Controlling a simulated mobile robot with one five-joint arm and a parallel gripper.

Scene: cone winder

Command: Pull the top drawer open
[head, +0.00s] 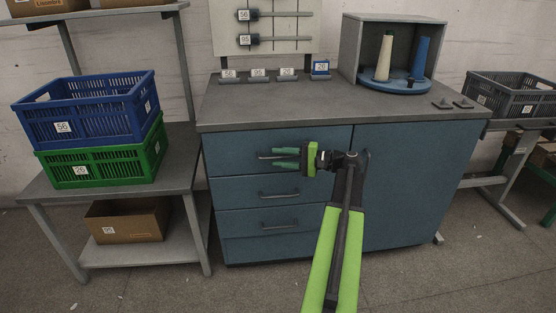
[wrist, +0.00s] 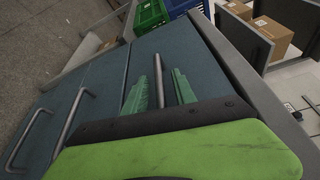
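The top drawer (head: 228,145) is the uppermost blue front at the left of the grey-topped cabinet. It looks shut, level with the fronts below. Its bar handle (head: 264,155) is partly hidden by my gripper (head: 274,158) in the head view. In the wrist view the handle (wrist: 158,82) lies between the two green fingers of my gripper (wrist: 167,68). The fingers stand apart, with a visible gap between the handle and the right finger. The drawer front also shows in the wrist view (wrist: 143,62).
Lower drawers with bar handles (head: 279,194) sit below, and a blue door (head: 420,190) is on the right. A shelf with a blue crate (head: 88,105) on a green crate (head: 100,165) stands left. A turntable with cones (head: 395,84) is on top. Floor in front is clear.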

